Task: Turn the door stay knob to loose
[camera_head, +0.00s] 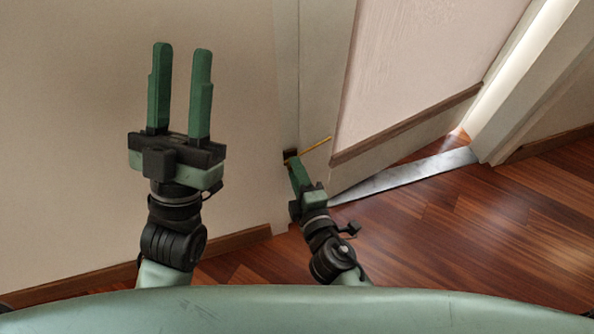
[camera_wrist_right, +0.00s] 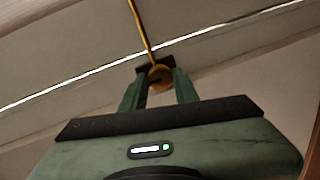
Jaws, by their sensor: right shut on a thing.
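The door stay knob (camera_wrist_right: 160,76) is a small round brass-coloured piece in the right wrist view, set at a dark bracket, with a thin brass rod (camera_wrist_right: 141,25) running up from it. My right gripper (camera_wrist_right: 158,80) is shut on the knob, one green finger on each side. In the head view the right gripper (camera_head: 293,160) is at the door frame's edge, where the rod (camera_head: 315,146) slants up to the right; the knob is hidden there. My left gripper (camera_head: 182,48) is open and empty, its fingers pointing up in front of the plain wall.
The pale door (camera_head: 420,60) stands at the right of the frame, with a wooden strip (camera_head: 405,124) along its lower part. A grey threshold (camera_head: 405,177) crosses the wooden floor (camera_head: 450,235). The wall (camera_head: 80,130) on the left is bare, and the floor at right is clear.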

